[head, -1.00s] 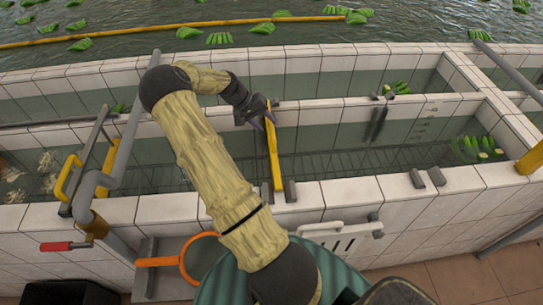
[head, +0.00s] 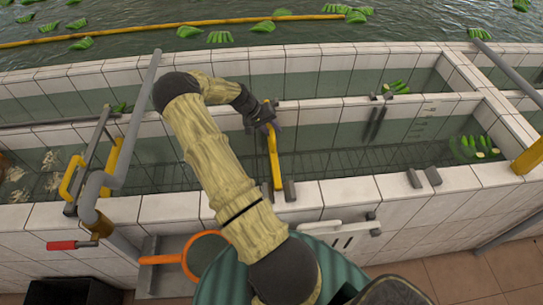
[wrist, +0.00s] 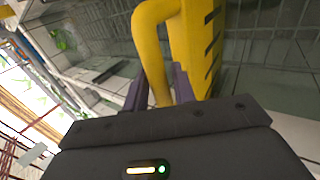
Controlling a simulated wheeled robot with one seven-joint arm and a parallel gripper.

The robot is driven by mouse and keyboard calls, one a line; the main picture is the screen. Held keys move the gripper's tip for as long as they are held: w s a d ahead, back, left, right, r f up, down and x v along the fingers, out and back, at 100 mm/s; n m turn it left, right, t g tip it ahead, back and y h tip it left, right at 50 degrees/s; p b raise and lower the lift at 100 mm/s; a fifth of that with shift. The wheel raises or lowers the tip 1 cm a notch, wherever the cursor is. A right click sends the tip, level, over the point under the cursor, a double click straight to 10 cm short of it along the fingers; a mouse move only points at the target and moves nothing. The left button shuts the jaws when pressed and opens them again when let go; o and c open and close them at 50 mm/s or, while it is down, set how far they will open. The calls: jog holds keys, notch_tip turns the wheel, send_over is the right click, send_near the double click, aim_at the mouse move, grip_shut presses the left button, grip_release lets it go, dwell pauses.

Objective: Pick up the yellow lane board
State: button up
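The yellow lane board (head: 274,160) stands upright across the near trough, its lower end between two grey stops on the tiled near wall. In the wrist view the board (wrist: 208,50) fills the upper middle, with dark notches on its right side and a curved yellow handle (wrist: 150,40) on its left. My gripper (head: 268,121) is at the upper part of the board. In the wrist view its two purple-grey fingers (wrist: 160,90) lie on either side of the handle. The gap looks narrow; I cannot tell whether both fingers press on it. The fingertips are partly hidden.
Grey stops (head: 415,178) sit on the near wall to the right. Grey pipes (head: 118,160) and yellow handles stand at the left. Green bunches (head: 474,147) float at right.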

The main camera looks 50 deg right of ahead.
grip_shut()
jog(key=shift+r, duration=0.15)
notch_tip(320, 180, up, 28)
jog(key=b, duration=0.6)
